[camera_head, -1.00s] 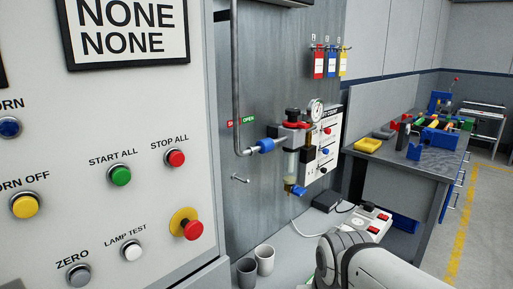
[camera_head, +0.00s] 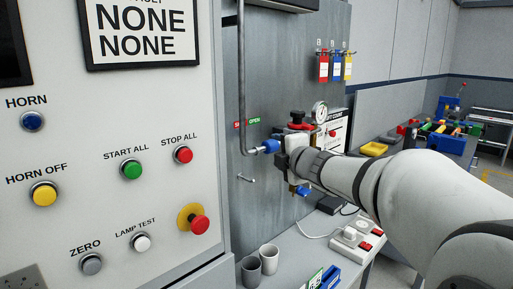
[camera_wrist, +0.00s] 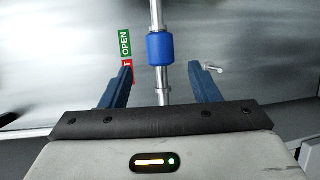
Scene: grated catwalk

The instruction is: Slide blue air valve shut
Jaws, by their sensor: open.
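The blue air valve sleeve (camera_head: 271,146) sits on a grey metal pipe against the grey panel in the head view. In the wrist view the blue sleeve (camera_wrist: 160,47) is around the pipe, ahead of my fingers. My gripper (camera_wrist: 161,80) is open, one finger on each side of the pipe, and the sleeve lies just beyond the fingertips, apart from them. A green OPEN label (camera_wrist: 125,43) is beside the sleeve; the red label below it is partly hidden by my left finger. In the head view my arm covers much of the regulator, and the fingers are hard to make out.
The regulator with its round gauge (camera_head: 320,112) stands right beside the valve. A small metal peg (camera_wrist: 212,67) sticks out near my right finger. Two grey cups (camera_head: 260,262) and a white power strip (camera_head: 356,240) are on the bench below. A control panel with several buttons fills the left.

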